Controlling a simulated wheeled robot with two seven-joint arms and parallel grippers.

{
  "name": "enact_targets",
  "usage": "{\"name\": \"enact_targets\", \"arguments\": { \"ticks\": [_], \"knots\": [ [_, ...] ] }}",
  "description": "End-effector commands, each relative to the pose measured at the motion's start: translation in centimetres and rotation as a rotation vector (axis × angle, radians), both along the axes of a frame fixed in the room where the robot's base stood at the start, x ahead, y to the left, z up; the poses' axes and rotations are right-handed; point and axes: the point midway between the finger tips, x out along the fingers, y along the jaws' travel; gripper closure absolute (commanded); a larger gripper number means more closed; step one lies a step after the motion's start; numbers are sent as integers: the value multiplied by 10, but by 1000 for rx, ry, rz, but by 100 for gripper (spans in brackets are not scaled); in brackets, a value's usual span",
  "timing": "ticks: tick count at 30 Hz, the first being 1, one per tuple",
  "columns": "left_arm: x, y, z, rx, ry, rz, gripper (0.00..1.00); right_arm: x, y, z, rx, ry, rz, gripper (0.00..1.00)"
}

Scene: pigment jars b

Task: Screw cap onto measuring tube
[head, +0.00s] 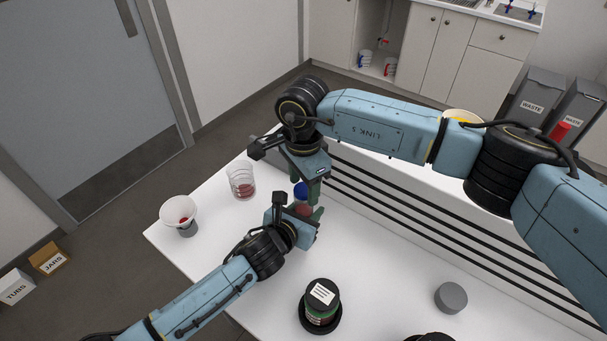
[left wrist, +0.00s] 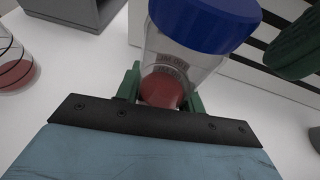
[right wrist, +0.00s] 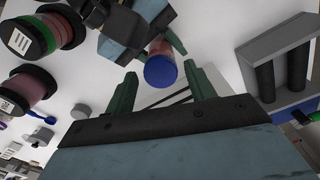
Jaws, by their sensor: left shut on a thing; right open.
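The measuring tube (left wrist: 180,62) is clear, with printed marks and red powder (left wrist: 162,92) at its bottom. The blue cap (left wrist: 205,20) sits on its top; how far it is screwed cannot be told. My left gripper (head: 306,222) is shut around the tube's lower part, also seen in the left wrist view (left wrist: 163,95). My right gripper (head: 311,190) is open above the tube. In the right wrist view the cap (right wrist: 160,72) shows beyond and between the two open green fingers (right wrist: 160,88), apparently untouched. In the head view the right gripper partly hides the tube and cap (head: 299,190).
A clear beaker (head: 241,182) with red powder and a white funnel-like cup (head: 179,212) stand at the table's left. A labelled black-lidded jar (head: 320,300) and a grey disc (head: 450,298) are at the front. A striped raised ledge (head: 420,215) runs behind.

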Motion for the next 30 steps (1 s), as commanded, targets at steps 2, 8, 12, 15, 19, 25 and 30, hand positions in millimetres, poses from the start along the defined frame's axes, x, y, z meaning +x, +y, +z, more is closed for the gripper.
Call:
{"name": "enact_targets", "arguments": {
  "ticks": [2,8,12,15,19,25,30],
  "knots": [
    [-1,0,-1,0,2,0,100,0,0,0,0,0,0,45],
    [-1,0,-1,0,2,0,100,0,0,0,0,0,0,53],
    [0,0,-1,0,2,0,100,0,0,0,-1,-1,0,72],
    [0,0,-1,0,2,0,100,0,0,0,-1,-1,0,85],
    [0,0,-1,0,2,0,100,0,0,0,-1,0,-13,91],
    [0,1,-1,0,3,2,100,0,0,0,-2,0,-141,92],
    [0,1,-1,0,3,2,100,0,0,0,-2,0,-140,55]
  ]
}}
